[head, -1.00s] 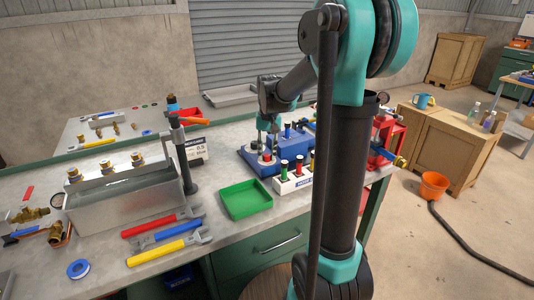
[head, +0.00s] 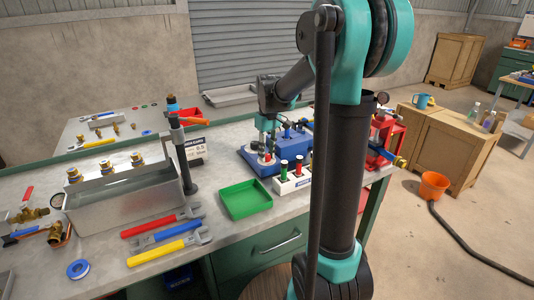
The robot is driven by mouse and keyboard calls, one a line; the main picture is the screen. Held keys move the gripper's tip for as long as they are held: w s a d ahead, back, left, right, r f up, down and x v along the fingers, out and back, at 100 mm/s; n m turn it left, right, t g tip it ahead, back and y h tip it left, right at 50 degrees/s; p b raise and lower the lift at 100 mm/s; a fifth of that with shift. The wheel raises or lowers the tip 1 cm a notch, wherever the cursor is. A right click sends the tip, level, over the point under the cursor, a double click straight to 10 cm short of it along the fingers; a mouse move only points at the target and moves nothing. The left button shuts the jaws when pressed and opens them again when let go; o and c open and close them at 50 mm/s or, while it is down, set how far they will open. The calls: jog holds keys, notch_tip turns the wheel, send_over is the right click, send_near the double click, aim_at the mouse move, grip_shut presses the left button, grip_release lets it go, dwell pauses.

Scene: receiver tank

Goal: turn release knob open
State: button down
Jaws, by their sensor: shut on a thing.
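A blue block unit (head: 250,158) stands on the workbench behind the white rack, with small round fittings on its top. My gripper (head: 267,148) points down over this unit, its fingers close together. It is shut on a small part on top of the unit, which I take to be the release knob. The fingers hide most of that part, so its shape and turn angle cannot be told. A red spot shows just below the fingertips.
A white rack with green and red capped pieces (head: 292,180) stands just in front of the unit. A green tray (head: 245,199), several wrenches (head: 168,237) and a metal tank (head: 125,198) lie to the left.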

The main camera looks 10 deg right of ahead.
aim_at(268, 155)
dwell(0.4)
jog(key=c, duration=1.2)
grip_release()
jog(key=shift+r, duration=0.15)
jog(key=r, duration=1.1)
jog(key=shift+w+d+r, duration=0.1)
jog(key=shift+d+r, duration=0.1)
jog(key=shift+r, duration=0.15)
